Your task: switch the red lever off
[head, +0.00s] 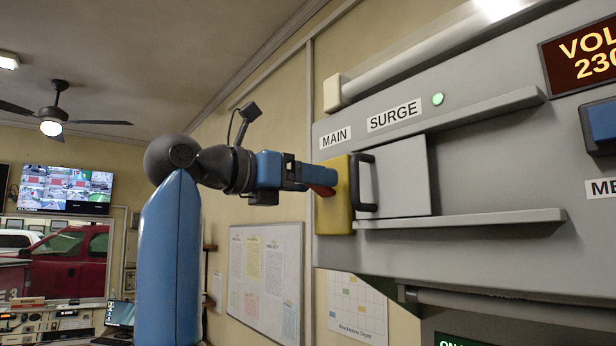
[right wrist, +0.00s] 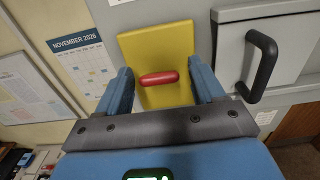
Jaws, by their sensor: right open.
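The red lever (head: 322,190) sits on a yellow plate (head: 344,197) under the MAIN label, at the left end of the grey console. In the right wrist view the lever (right wrist: 158,78) is a short red bar lying nearly level across the yellow plate (right wrist: 160,42). My right gripper (head: 318,180) is open in front of the plate. Its two blue fingers stand left and right of the lever in the wrist view, with gaps visible beside it. Whether the fingertips touch the plate I cannot tell. My left gripper is not in view.
A grey sliding panel with a black handle (head: 364,183) stands just right of the plate, between two rails (head: 460,219). A green lamp (head: 438,99) glows beside the SURGE label. A blue switch (head: 600,122) is at the far right. A calendar (right wrist: 82,62) hangs on the wall.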

